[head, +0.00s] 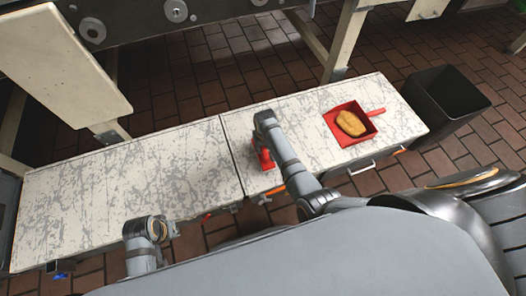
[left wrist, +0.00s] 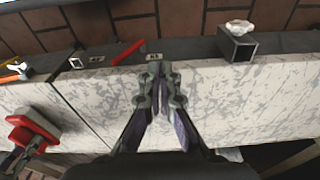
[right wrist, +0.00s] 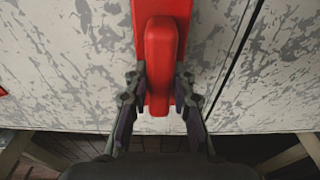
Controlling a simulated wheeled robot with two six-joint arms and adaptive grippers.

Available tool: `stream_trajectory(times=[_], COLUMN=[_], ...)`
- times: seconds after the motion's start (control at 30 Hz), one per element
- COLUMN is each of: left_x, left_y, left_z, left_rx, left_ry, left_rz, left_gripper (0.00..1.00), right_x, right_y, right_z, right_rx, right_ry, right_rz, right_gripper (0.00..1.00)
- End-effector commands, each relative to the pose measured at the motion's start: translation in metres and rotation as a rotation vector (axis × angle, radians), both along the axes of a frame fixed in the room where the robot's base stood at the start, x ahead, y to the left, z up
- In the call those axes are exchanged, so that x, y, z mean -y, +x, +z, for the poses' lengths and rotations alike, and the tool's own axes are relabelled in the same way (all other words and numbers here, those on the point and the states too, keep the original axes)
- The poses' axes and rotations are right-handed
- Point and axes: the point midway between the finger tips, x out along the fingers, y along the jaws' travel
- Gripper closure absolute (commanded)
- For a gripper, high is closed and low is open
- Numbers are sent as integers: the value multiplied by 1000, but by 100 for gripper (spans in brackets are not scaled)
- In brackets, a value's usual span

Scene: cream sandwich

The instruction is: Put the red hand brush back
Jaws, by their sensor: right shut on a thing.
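The red hand brush (right wrist: 163,50) runs lengthwise between the fingers of my right gripper (right wrist: 159,88), which is shut on its handle. In the head view the brush (head: 264,158) shows partly behind my right arm, over the near half of the right cabinet top. Whether it touches the top I cannot tell. The brush also shows at the left of the left wrist view (left wrist: 34,129). My left gripper (left wrist: 161,72) looks shut and empty above the left cabinet top, near its front edge. In the head view my arm hides its fingers.
A red dustpan (head: 366,113) with a tan, bread-like piece (head: 350,123) lies on the right cabinet top. A black bin (head: 447,103) stands at the right end. A red strip (left wrist: 128,53) and a small box holder (left wrist: 238,43) sit along the front edge. The left top is clear.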

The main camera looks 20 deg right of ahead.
Motion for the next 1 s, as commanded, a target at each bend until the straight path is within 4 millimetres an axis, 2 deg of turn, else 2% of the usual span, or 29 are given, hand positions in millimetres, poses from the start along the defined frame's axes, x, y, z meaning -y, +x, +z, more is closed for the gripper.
stream_trajectory(times=[0.1, 0.23, 0.67, 0.7, 0.83, 1.0], left_x=[4, 6, 7, 7, 7, 7], left_y=[-2, -4, -5, -5, -5, -5], left_z=[19, 32, 37, 38, 38, 38], left_rx=[-1, -4, -5, -3, -3, -3], left_ry=[-7, -12, -13, -13, -13, -13], left_rz=[-6, -9, -11, -11, -11, -11], left_gripper=[100, 100, 100, 100, 100, 100], right_x=[0, 0, 0, 0, 0, 0], right_y=[0, 0, 0, 0, 0, 0], right_z=[-8, -9, -12, -11, -11, -11], right_rx=[0, 0, 0, 0, 0, -1], right_ry=[0, 0, 0, 0, 0, 0], right_rz=[0, 0, 0, 0, 0, 0], right_gripper=[100, 100, 100, 71, 53, 53])
